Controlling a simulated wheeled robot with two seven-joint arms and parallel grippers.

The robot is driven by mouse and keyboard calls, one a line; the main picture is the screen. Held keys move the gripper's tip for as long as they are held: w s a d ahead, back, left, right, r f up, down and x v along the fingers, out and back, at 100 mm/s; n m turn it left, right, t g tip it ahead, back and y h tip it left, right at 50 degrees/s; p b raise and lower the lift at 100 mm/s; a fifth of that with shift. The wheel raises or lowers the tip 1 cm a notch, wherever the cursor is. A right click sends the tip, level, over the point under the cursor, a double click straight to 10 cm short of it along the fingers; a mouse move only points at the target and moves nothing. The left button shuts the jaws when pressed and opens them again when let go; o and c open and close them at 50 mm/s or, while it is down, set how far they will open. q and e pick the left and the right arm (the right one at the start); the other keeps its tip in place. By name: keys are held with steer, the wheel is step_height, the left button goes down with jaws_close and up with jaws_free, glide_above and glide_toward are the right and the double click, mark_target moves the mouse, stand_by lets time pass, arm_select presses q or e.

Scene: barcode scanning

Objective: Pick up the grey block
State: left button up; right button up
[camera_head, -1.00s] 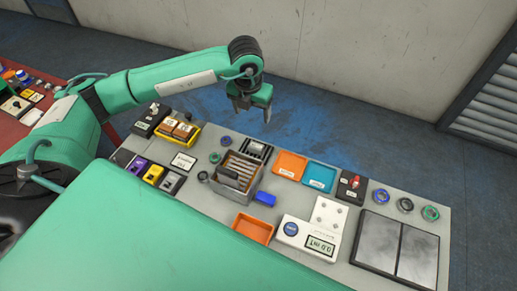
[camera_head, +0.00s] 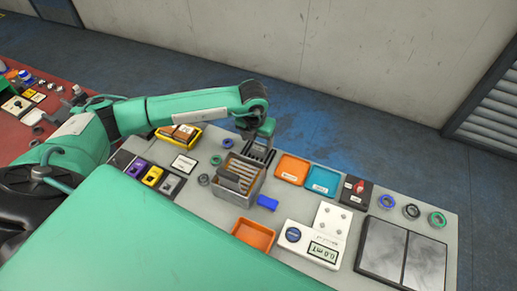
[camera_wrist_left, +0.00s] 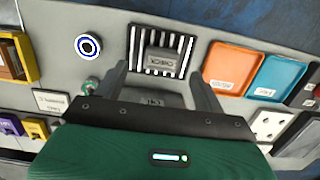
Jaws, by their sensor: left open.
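The grey block (camera_wrist_left: 161,61) sits on a black-and-white striped pad (camera_wrist_left: 140,48) in the left wrist view, with dark lettering on its face. My left gripper (camera_wrist_left: 160,78) is open and empty. Its two fingers point towards the block, one to each side of it in the picture; I cannot tell the height left. In the head view my left gripper (camera_head: 259,146) is over the striped pad (camera_head: 270,158) and largely hides the block. My right gripper is not in view.
A grey slotted bin (camera_head: 238,178) stands close in front of the pad. An orange tray (camera_head: 292,169) and a blue tray (camera_head: 322,180) lie to the right. A blue ring (camera_wrist_left: 88,46) is left of the pad. A blue block (camera_head: 267,202) lies near the bin.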

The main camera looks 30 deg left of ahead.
mark_target(258, 148)
arm_select(q)
steer(key=shift+d+f+p, duration=0.1)
steer(key=shift+f+p, duration=0.4)
steer(key=shift+p, duration=0.05)
step_height(258, 148, down, 3)
steer(key=shift+w+f+p, duration=0.15)
steer(key=shift+p, duration=0.7)
steer(key=shift+f, duration=0.55)
steer(key=c, duration=1)
steer(key=shift+c, duration=0.6)
steer(key=shift+w+r, duration=0.1)
steer(key=shift+r, duration=0.05)
